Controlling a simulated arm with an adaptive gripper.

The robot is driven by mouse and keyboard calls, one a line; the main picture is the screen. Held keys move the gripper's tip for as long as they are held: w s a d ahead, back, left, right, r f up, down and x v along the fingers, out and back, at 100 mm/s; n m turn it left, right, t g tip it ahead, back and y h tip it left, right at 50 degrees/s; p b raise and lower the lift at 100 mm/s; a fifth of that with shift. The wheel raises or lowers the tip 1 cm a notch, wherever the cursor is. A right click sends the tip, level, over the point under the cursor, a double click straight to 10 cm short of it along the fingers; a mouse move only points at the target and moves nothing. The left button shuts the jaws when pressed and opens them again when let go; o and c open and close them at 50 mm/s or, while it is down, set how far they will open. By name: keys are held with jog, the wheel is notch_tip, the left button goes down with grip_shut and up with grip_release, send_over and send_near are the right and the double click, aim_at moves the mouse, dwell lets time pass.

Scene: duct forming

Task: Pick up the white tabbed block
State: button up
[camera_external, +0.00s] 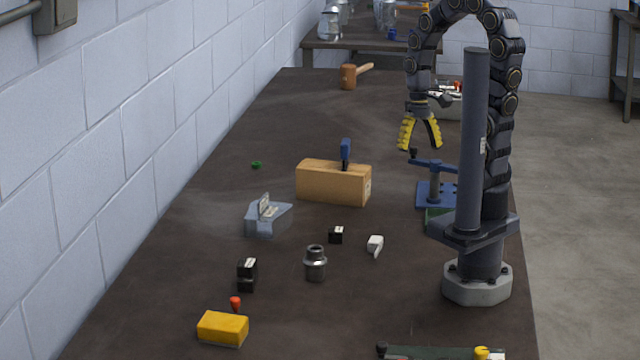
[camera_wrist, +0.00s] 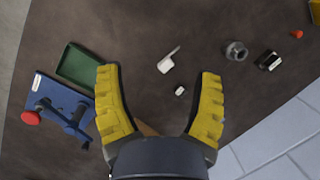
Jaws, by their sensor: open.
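The white tabbed block (camera_external: 375,243) lies on the dark bench top, with a narrow tab sticking out from its body. In the wrist view the block (camera_wrist: 166,64) lies between and beyond the yellow fingertips, its tab pointing up and right. My gripper (camera_external: 421,146) hangs high above the bench, pointing down, farther back than the block and well apart from it. It is open and empty. Its two yellow fingers (camera_wrist: 158,76) are spread wide in the wrist view.
A small black block with a white top (camera_external: 336,235) and a grey metal fitting (camera_external: 315,264) are near the white block. A wooden block (camera_external: 333,183) with a blue clamp stands behind. A blue fixture (camera_external: 435,190) stands at right.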

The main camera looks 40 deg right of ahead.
jog(key=w+a+f+m+y, duration=0.2)
jog(key=w+f+m, duration=0.2)
jog(key=w+f, duration=0.45)
jog(key=m, duration=0.4)
send_over(376, 238)
jog(key=w+d, duration=0.2)
jog(key=shift+g, duration=0.3)
jog(key=f, duration=1)
jog(key=shift+s+a+f, duration=0.2)
jog(key=shift+f, duration=0.45)
jog(key=x, duration=0.7)
jog(key=shift+s+f, duration=0.1)
jog(key=shift+f, duration=0.1)
grip_shut()
